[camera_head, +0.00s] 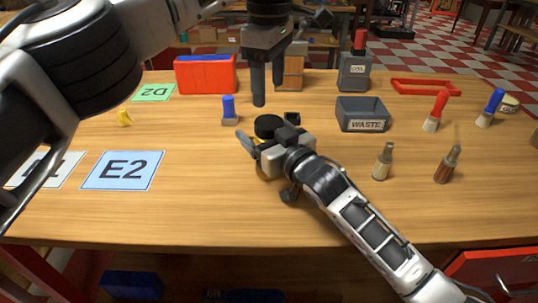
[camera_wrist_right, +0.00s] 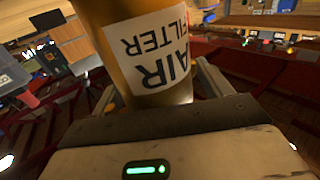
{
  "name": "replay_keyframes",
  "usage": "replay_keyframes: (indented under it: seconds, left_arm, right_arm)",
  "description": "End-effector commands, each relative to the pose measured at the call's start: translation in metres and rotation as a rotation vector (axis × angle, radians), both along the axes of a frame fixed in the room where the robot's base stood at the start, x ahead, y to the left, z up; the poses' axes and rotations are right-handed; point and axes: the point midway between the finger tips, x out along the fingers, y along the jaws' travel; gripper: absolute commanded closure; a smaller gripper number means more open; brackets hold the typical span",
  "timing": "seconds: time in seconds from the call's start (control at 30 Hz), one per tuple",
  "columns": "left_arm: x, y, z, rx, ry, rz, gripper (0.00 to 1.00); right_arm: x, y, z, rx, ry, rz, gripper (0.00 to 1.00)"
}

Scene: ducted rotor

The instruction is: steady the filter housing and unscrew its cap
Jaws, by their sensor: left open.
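The filter housing (camera_wrist_right: 150,55) is an amber cylinder with a white "AIR FILTER" label, upside down in the right wrist view. In the head view its black round cap (camera_head: 267,126) shows, while most of its body is hidden behind my right gripper (camera_head: 263,144). In the right wrist view the two fingers of my right gripper (camera_wrist_right: 158,92) lie on either side of the housing, close against it, and appear shut on it. My left gripper (camera_head: 268,96) points down above and just behind the cap, fingers apart, with nothing between them.
A blue-topped piece (camera_head: 228,110) stands left of the housing. A grey WASTE bin (camera_head: 362,115) is at its right, with several brushes and bottles beyond. A red box (camera_head: 205,75) stands at the back. The E2 mat (camera_head: 122,171) and the table's front are clear.

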Motion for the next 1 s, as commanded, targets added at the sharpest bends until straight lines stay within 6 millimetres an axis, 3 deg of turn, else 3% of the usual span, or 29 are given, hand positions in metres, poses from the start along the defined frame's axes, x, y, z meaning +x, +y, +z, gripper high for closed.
replay_keyframes:
  seconds: [0.03, 0.27, 0.47, 0.8, 1.0]
  left_arm:
    - [0.0, -0.0001, 0.0, 0.0, 0.0, 0.0, 0.28]
    - [0.0, -0.0001, 0.0, 0.0, 0.0, -0.002, 0.28]
    - [0.0, 0.0, 0.0001, 0.0, 0.0, -0.16, 0.28]
    - [-0.0001, 0.0, 0.0002, 0.0, -0.001, -0.866, 0.28]
    - [-0.0002, 0.0001, 0.0, -0.001, -0.002, -1.122, 0.28]
  right_arm:
    - [-0.0001, -0.0002, -0.0001, 0.0, 0.0, 0.0, 0.37]
    - [-0.0002, -0.0002, -0.0002, 0.0, 0.0, 0.0, 1.0]
    - [-0.0003, -0.0003, -0.0004, -0.001, 0.001, 0.0, 1.0]
    - [-0.0004, -0.0004, -0.0006, -0.001, 0.001, 0.0, 1.0]
    - [-0.0004, -0.0004, -0.0008, -0.001, 0.002, 0.0, 1.0]
